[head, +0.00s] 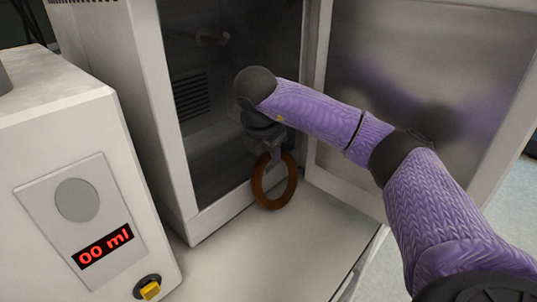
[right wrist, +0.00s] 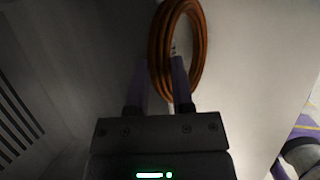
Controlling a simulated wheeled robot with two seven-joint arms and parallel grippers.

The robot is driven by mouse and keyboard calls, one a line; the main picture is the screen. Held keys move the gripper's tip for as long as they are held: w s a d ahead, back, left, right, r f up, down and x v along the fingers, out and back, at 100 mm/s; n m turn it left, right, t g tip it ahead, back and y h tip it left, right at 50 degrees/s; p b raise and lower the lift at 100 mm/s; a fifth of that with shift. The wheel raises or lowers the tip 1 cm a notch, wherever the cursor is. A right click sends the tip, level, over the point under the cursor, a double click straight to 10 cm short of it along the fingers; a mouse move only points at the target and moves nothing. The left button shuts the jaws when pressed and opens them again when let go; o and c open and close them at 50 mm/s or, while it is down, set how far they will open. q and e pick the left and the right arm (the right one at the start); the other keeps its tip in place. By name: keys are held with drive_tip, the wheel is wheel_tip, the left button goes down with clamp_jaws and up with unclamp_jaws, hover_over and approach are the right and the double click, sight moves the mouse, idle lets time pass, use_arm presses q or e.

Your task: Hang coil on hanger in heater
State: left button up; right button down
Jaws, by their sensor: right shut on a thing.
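An orange-brown coil (head: 291,184) hangs below my right gripper (head: 273,158), which is shut on its upper part. In the right wrist view the coil (right wrist: 200,50) shows as a bundled ring at the tips of my right gripper (right wrist: 163,72). The heater (head: 173,130) is a pale cabinet with a dark interior, and its door (head: 420,75) stands open to the right. A hanger (head: 212,37) shows dimly high on the inside back wall, above and left of the gripper and apart from the coil. The coil is at the heater's opening, near the lower front edge. My left gripper is not in view.
A white device (head: 50,130) with a red "00 ml" display and a yellow knob (head: 150,290) stands at the left. Dark vent slots (head: 191,97) mark the heater's inner wall. The pale surface (head: 270,250) in front of the heater is clear.

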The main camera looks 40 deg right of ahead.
drive_tip(key=shift+a+f, duration=0.1)
drive_tip(key=shift+c, duration=2.4)
unclamp_jaws()
